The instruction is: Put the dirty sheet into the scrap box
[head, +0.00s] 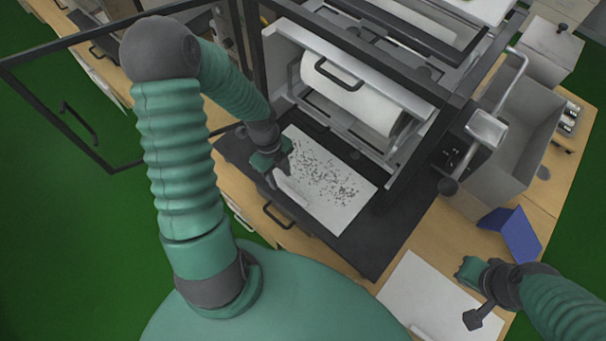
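The dirty sheet (335,190) is white with many dark specks. It lies flat on the dark tray of the open machine, with a raised white strip (291,189) along its left edge. My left gripper (277,172) is at that left edge, by the upper end of the strip. Its fingertips are small and dark, and I cannot tell if they are shut on it. My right gripper (469,294) is open and empty at the lower right, over the edge of a clean white sheet. A grey open-topped box (512,138) at the right may be the scrap box.
The clean sheet (425,295) lies on the wooden table. The machine's dark frame and white roller (350,95) stand just behind the dirty sheet. A metal lever (487,127) stands between machine and grey box. A blue folded object (515,235) lies in front of the box.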

